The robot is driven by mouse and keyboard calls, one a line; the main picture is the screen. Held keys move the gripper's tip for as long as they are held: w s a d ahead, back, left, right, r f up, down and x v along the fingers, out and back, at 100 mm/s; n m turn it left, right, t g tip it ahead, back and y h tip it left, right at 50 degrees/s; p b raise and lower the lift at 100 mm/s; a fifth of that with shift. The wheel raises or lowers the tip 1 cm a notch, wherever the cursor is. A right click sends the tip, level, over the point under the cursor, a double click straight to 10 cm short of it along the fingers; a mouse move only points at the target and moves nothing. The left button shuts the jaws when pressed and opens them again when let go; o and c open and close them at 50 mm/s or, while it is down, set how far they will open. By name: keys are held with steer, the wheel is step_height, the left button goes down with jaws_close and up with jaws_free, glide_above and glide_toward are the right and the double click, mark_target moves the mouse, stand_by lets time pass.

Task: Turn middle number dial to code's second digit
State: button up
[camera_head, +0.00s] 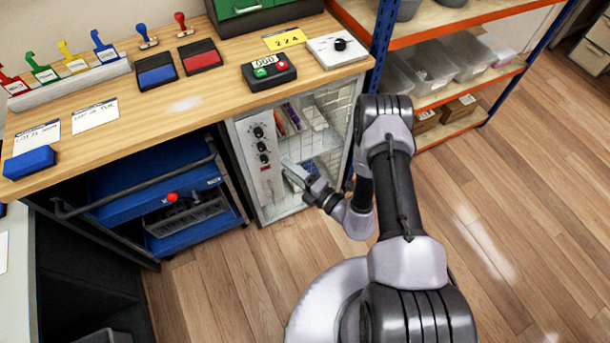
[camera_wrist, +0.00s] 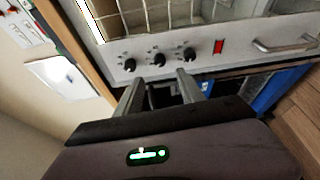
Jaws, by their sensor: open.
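The middle number dial (camera_head: 262,147) is a black knob, second of three in a column on the cabinet's light panel. In the wrist view the middle dial (camera_wrist: 159,60) lies just beyond and between my fingertips, with the other dials (camera_wrist: 130,65) and (camera_wrist: 190,54) on either side. My gripper (camera_wrist: 159,77) is open with nothing between its fingers. In the head view my gripper (camera_head: 287,168) is in front of the panel's lower part. The yellow code card (camera_head: 284,39) on the bench reads 224. The dial's setting is too small to read.
A red indicator (camera_wrist: 218,46) and a metal handle (camera_wrist: 285,45) are on the same panel. The cabinet's wire-mesh door (camera_head: 315,125) is beside it. A blue cart (camera_head: 165,195) stands left, shelving (camera_head: 440,95) right. The floor in front is clear.

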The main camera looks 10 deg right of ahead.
steer(key=p+v, duration=0.1)
steer(key=v, duration=0.5)
steer(key=shift+s, duration=0.25)
steer(key=shift+d, duration=0.15)
steer(key=a+r+n+g+y, duration=0.3)
steer(key=a+r+n+g, duration=0.1)
steer(key=r+n, duration=0.4)
steer(key=a+r+n+g+y, duration=0.35)
steer(key=r+n, duration=0.25)
steer(key=r, duration=0.4)
steer(key=s+a+r+n+g+h, duration=0.2)
steer(key=s+r+n+g+h, duration=0.1)
steer(key=s+r+n+g, duration=0.6)
steer(key=s+d+r+n+t+h, duration=0.8)
steer(key=d+r+n+h, duration=0.2)
steer(key=n, duration=0.8)
steer(key=shift+s+d+r+n+h, duration=0.2)
steer(key=shift+d+r+n+h, duration=0.15)
steer(key=shift+r+h, duration=0.45)
